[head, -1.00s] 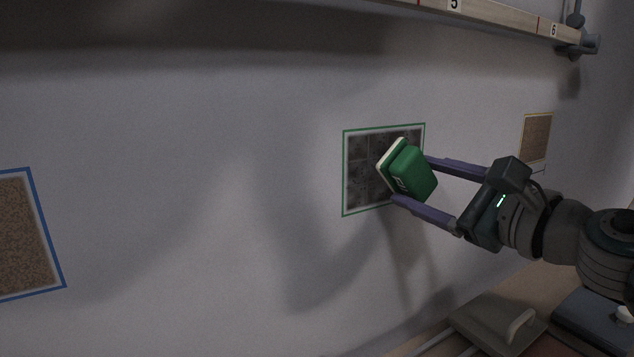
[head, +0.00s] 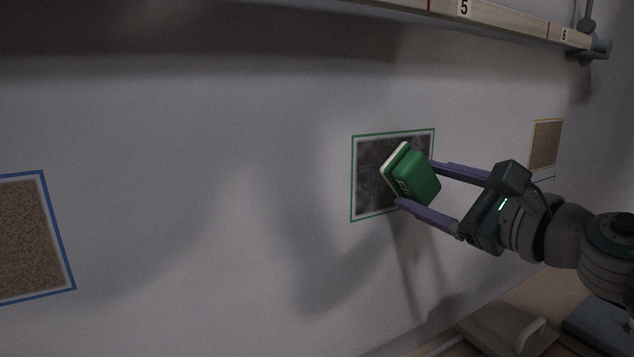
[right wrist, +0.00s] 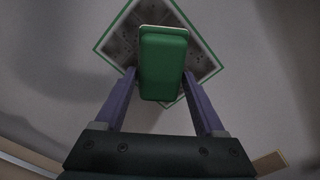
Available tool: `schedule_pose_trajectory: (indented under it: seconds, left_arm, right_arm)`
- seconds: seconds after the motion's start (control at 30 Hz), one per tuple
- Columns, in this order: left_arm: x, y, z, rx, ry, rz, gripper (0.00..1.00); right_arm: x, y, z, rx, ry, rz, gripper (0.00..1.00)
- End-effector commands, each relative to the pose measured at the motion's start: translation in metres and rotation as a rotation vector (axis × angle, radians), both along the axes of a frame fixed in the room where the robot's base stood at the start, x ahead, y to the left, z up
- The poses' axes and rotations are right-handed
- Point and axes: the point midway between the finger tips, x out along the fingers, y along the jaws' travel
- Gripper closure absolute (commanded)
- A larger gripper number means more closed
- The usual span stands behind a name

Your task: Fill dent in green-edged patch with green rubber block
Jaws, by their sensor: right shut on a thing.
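The green-edged patch (head: 370,178) is a dark grey mottled square with a green border on the pale wall, right of centre in the head view. It also shows in the right wrist view (right wrist: 122,42), turned like a diamond. The green rubber block (head: 417,178) has a pale layer on its wall-facing side and is held tilted in front of the patch. My right gripper (head: 414,184) is shut on the block, one purple finger on each side. The block (right wrist: 161,70) hides the patch's middle; I cannot tell whether it touches the wall. My left gripper is not in view.
A blue-edged brown patch (head: 24,240) is at the left and a yellow-edged one (head: 545,146) at the right. A numbered rail (head: 500,20) runs along the top. A grey handled tool (head: 505,330) lies at the lower right. The wall between the patches is clear.

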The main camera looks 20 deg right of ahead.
Motion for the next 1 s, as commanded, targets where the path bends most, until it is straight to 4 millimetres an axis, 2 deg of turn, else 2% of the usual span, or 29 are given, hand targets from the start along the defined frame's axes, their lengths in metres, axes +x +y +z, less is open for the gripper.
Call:
schedule_pose_trajectory:
  seconds: [0.33,1.0]
  left_arm:
    - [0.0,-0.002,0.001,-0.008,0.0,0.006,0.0]
    - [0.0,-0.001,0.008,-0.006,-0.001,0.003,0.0]
  right_arm:
    - [0.0,0.004,-0.001,0.0,0.0,0.001,0.77]
    - [-0.006,0.07,-0.017,0.0,0.001,0.001,0.77]
